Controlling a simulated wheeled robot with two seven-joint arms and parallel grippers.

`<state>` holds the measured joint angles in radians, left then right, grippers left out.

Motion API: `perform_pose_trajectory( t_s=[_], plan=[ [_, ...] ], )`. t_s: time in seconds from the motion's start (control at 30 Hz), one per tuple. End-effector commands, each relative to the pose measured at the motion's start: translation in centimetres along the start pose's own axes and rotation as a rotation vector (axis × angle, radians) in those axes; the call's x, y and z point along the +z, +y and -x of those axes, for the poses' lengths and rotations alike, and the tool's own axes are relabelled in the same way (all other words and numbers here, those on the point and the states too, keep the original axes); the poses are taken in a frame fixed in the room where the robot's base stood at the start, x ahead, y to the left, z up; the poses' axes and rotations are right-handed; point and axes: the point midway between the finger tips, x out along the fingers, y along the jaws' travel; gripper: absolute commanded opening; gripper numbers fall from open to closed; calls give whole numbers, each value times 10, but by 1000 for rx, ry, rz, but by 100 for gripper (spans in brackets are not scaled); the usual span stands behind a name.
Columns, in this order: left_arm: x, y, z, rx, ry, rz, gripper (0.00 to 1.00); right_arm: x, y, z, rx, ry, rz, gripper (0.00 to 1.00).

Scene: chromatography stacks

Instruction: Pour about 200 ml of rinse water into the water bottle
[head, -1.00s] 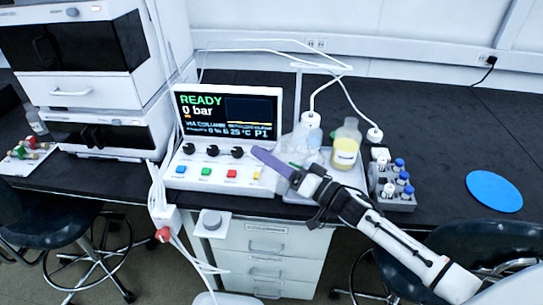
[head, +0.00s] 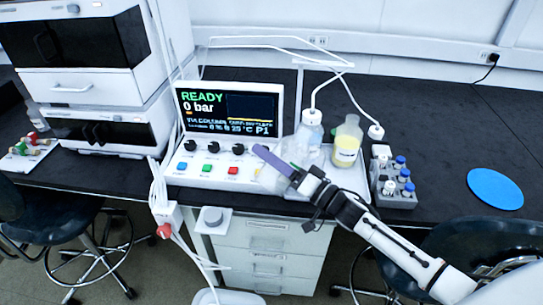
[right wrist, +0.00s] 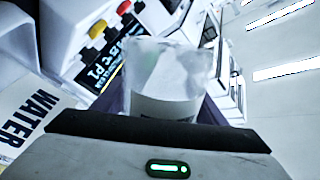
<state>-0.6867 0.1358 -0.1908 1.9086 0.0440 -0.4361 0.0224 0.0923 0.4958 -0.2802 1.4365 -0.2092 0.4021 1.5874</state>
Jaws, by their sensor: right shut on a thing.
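The water bottle (head: 310,128) is clear with a white cap and tubing, and stands on the tray (head: 296,192) right of the control unit. Its printed WATER label (right wrist: 27,113) shows at the left of the right wrist view. My right gripper (head: 266,160), with purple fingers, is shut on a clear beaker (right wrist: 163,75). My left gripper is out of view.
A bottle of yellow liquid (head: 346,146) stands just right of the water bottle. A grey vial rack (head: 396,196) and a blue disc (head: 495,190) lie further right. The control unit (head: 228,140) reads READY, 0 bar. Tubing hangs above the bottles.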

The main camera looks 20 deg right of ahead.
Motion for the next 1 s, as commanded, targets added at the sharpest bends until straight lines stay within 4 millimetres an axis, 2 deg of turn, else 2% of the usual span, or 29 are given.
perform_pose_trajectory(
  t_s=[0.07,1.0],
  plan=[
    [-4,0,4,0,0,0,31,-2,-6,-2,-5,8,-30,19],
    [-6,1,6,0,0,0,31,-2,-10,-2,-6,32,-156,19]
  ],
)
